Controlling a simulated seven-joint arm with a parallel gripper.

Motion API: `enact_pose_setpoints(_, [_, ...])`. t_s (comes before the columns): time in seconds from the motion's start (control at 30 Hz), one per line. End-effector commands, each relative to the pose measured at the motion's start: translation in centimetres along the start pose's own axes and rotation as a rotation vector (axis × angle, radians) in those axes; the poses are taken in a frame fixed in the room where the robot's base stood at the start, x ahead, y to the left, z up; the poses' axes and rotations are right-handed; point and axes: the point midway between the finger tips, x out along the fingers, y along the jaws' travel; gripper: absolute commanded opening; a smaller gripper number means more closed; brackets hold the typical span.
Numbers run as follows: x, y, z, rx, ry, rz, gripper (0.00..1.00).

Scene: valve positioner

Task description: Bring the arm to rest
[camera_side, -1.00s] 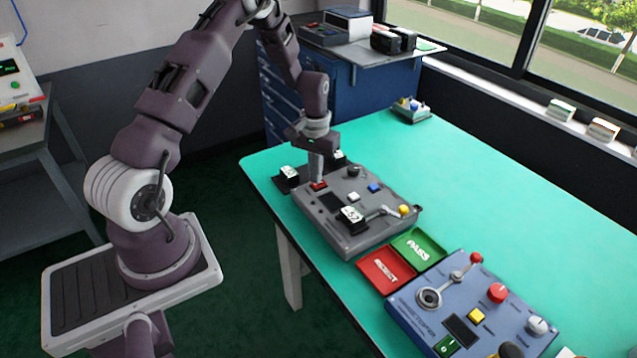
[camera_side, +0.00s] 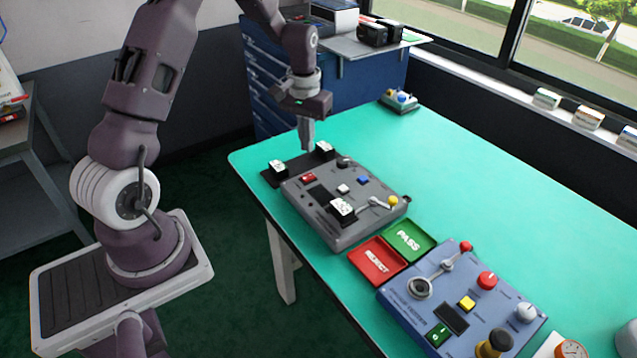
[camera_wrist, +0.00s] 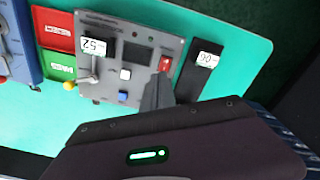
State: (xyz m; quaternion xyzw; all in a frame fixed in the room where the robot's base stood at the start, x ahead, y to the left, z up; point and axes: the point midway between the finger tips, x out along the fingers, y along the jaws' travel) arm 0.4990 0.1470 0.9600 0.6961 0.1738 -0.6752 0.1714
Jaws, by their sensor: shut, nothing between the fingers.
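My gripper (camera_side: 307,147) is shut and empty. It hangs pointing down above the far edge of the grey control box (camera_side: 345,232), apart from it. In the wrist view the narrow closed fingers (camera_wrist: 157,95) show over the grey box, near the red switch (camera_wrist: 165,64). The grey box carries a white button, a blue button, a lever with a yellow knob (camera_side: 393,201) and a black block with a white label (camera_side: 342,208). A dark strip (camera_side: 298,166) with two labelled blocks lies behind the box.
A red REJECT tray (camera_side: 375,262) and a green PASS tray (camera_side: 408,240) lie beside the grey box. A blue panel (camera_side: 460,305) with a lever and knobs stands nearer the camera. A blue cabinet (camera_side: 350,90) stands behind.

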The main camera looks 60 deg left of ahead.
Motion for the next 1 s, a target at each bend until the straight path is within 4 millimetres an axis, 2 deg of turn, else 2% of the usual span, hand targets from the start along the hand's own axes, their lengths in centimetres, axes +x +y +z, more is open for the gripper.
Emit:
enact_pose_setpoints(0.03, [-3.3, 1.5, 0.9, 0.035, 0.039, 0.007, 0.00])
enact_pose_setpoints(0.07, [-5.5, 2.4, 1.9, 0.060, 0.064, 0.011, 0.00])
enact_pose_setpoints(0.1, [-8.4, 3.7, 3.7, 0.097, 0.098, 0.019, 0.00])
enact_pose_setpoints(0.17, [-12.5, 5.3, 7.0, 0.154, 0.150, 0.031, 0.00])
enact_pose_setpoints(0.2, [-14.7, 6.1, 9.4, 0.192, 0.184, 0.040, 0.00])
enact_pose_setpoints(0.27, [-17.5, 6.9, 13.3, 0.250, 0.234, 0.054, 0.00])
enact_pose_setpoints(0.3, [-18.9, 7.2, 16.0, 0.288, 0.269, 0.063, 0.00])
enact_pose_setpoints(0.33, [-19.7, 7.3, 18.0, 0.316, 0.293, 0.071, 0.00])
enact_pose_setpoints(0.4, [-20.9, 7.1, 22.2, 0.373, 0.346, 0.087, 0.00])
enact_pose_setpoints(0.5, [-21.1, 6.5, 26.6, 0.435, 0.403, 0.108, 0.00])
enact_pose_setpoints(0.6, [-20.9, 5.9, 29.1, 0.470, 0.436, 0.120, 0.00])
enact_pose_setpoints(0.73, [-20.6, 5.6, 30.0, 0.484, 0.450, 0.125, 0.00])
enact_pose_setpoints(1.0, [-20.8, 5.7, 29.6, 0.463, 0.442, 0.127, 0.00])
